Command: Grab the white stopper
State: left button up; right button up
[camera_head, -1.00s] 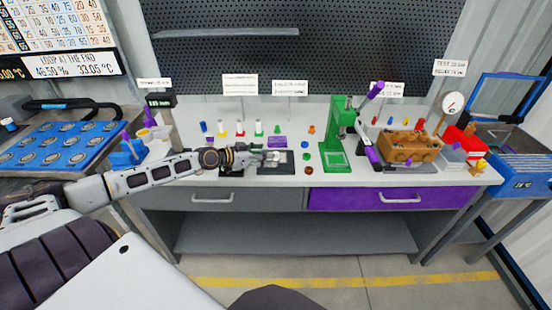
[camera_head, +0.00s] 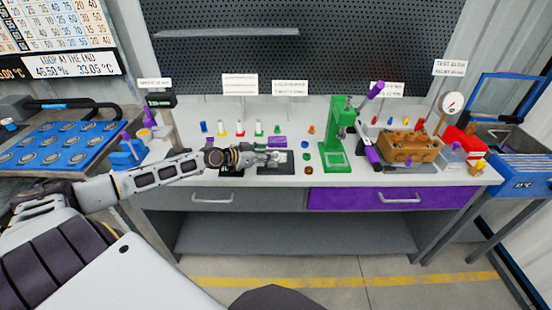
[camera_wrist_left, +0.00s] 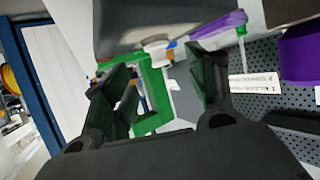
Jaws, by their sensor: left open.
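My left gripper (camera_head: 272,155) is open above the dark mat (camera_head: 284,168) near the front of the bench. Its two fingers also show in the left wrist view (camera_wrist_left: 168,92), with a gap between them. A small white round piece (camera_wrist_left: 157,49) shows beyond the fingers in that view; I cannot tell for sure whether it is the white stopper. In the head view, several small white upright pieces (camera_head: 239,128) with coloured bases stand behind the gripper, apart from it. The stopper is not clearly distinguishable there. My right gripper is not in view.
A green press (camera_head: 334,148) stands right of the gripper, with small coloured rings (camera_head: 308,171) beside it. A brown pump block (camera_head: 412,147) and a gauge (camera_head: 451,103) are farther right. A purple block (camera_head: 277,142) lies just behind the gripper.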

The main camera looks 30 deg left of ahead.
pick_arm(q)
jog(key=shift+w, duration=0.2)
jog(key=shift+p+x, duration=0.55)
jog(key=shift+x, duration=1.9)
jog(key=c, duration=1.1)
jog(key=shift+r, duration=0.15)
